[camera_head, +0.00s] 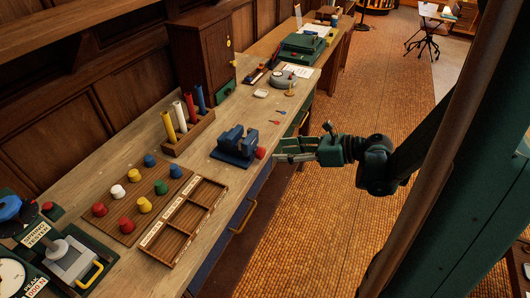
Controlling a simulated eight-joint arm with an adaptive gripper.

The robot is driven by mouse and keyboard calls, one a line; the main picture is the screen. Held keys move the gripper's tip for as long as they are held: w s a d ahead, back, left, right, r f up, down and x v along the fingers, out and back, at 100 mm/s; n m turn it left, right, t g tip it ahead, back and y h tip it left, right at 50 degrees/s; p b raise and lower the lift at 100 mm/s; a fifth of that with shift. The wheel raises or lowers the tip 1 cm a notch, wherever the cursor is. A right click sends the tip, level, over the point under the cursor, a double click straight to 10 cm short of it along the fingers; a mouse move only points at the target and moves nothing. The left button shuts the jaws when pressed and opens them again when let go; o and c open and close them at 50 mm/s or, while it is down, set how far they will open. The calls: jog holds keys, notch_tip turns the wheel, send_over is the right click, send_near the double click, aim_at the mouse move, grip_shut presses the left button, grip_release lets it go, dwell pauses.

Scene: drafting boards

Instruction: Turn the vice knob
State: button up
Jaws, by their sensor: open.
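A small blue vice (236,144) sits on the wooden bench near its front edge. Its red round knob (260,153) faces the front, to the right in the picture. My gripper (279,151) is level with the knob, just to its right, with its fingers pointing left at it. The fingers are open and nothing shows between them. I cannot tell whether the fingertips touch the knob or stop just short of it.
A wooden tray with empty compartments (205,193) and a board of coloured knobs (128,219) lie left of the vice. A rack of coloured rods (205,117) stands behind. Small keys lie right of the vice. The floor (300,235) before the bench is clear.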

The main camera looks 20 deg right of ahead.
aim_at(264, 153)
jog(key=shift+b+x, duration=0.9)
jog(key=shift+x, duration=3)
jog(key=c, duration=0.9)
